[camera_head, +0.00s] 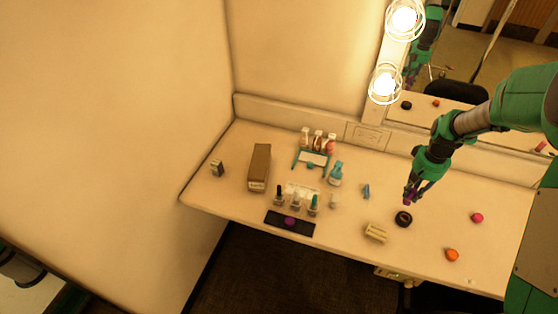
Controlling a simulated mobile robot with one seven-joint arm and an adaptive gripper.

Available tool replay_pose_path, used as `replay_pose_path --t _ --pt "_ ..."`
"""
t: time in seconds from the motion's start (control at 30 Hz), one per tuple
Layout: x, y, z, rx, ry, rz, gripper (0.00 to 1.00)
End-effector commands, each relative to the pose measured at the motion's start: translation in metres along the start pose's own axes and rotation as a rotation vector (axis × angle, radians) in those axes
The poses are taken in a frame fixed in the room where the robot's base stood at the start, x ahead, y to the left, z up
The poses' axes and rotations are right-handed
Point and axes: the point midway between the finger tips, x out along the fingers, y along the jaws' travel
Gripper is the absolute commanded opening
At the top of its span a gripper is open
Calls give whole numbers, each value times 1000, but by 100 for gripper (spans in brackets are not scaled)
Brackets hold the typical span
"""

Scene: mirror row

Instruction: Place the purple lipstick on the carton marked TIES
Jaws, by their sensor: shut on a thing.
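My gripper (411,195) hangs over the right half of the counter, shut on a small purple thing, likely the purple lipstick (407,200). Only a little of it shows between the fingers. It is above and close to a black round item (403,219); the exact height is hard to tell. A tall brown carton (260,165) stands on the left half of the counter, well left of my gripper. A small cream box (376,232) sits near the front edge. I cannot read a TIES mark on either.
Several small bottles (313,205), a teal rack (311,161) and a blue bottle (336,174) crowd the middle. A dark tray (290,223) with a purple item lies at the front edge. Pink (477,217) and orange (452,255) items lie right. A mirror (480,110) stands behind.

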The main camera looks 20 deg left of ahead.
Motion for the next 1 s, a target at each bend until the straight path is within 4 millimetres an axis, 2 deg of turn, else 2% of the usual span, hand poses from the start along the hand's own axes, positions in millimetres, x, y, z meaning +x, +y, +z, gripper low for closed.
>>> replay_pose_path --t 0.03,0.1,0.3,0.47,0.67,1.0 --pt "-15 0 -2 0 6 1 0" --pt "-33 0 -2 0 5 1 0" --pt "-80 0 -1 0 5 1 0" --pt "-80 -28 -7 -77 0 1 0" --pt "-80 -72 -15 -200 1 2 0" --pt "-80 -176 -23 -489 4 4 0"
